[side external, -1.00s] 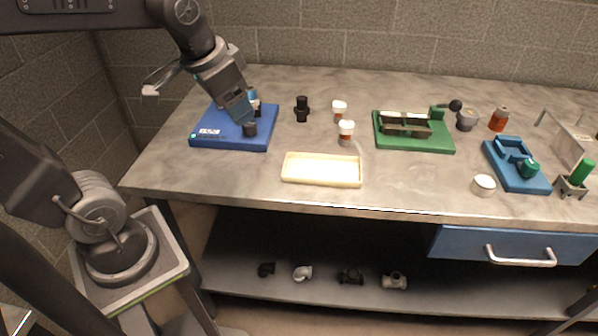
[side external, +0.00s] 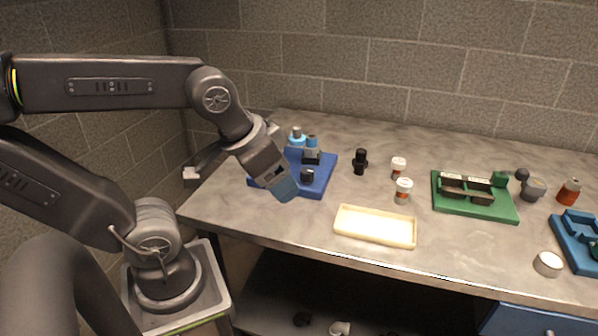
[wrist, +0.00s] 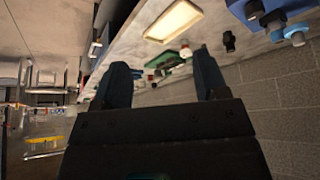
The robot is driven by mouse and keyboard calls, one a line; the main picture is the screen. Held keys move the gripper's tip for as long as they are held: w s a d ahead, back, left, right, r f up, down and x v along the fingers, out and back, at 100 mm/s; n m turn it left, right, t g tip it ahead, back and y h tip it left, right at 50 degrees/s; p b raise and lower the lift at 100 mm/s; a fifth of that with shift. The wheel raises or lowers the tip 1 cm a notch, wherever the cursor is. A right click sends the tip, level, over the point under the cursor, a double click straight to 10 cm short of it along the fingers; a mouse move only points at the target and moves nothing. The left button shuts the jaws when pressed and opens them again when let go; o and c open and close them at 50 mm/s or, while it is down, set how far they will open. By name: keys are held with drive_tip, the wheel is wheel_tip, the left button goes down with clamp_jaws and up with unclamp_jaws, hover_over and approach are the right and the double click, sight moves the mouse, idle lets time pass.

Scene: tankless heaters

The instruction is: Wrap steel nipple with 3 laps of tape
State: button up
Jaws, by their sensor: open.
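A blue base (side external: 322,186) stands at the left of the bench. I cannot tell which is the steel nipple or the tape. An upright black fitting (side external: 360,161) stands to the right of the base; it also shows in the wrist view (wrist: 229,41). My gripper (side external: 287,190) is beside the base's front-left part, tilted down. In the wrist view my gripper (wrist: 163,80) is open, with nothing between its fingers.
A cream tray (side external: 375,240) lies near the bench's front edge. Two white-capped containers (side external: 398,168) (side external: 403,190) stand behind it. A green fixture (side external: 510,211), a blue fixture (side external: 575,258) and a white round cup (side external: 548,264) are at the right. Brick walls enclose the back and left.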

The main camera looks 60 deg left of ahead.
drive_tip(key=w+a+r+n+g, duration=0.2)
drive_tip(key=w+a+n, duration=0.1)
drive_tip(key=w+a, duration=0.3)
drive_tip(key=n+g, duration=0.4)
drive_tip(key=n, duration=0.3)
approach(307, 170)
drive_tip(key=f, duration=1)
drive_tip(key=shift+s+f, duration=0.15)
drive_tip(key=shift+s, duration=0.05)
drive_tip(key=c, duration=0.9)
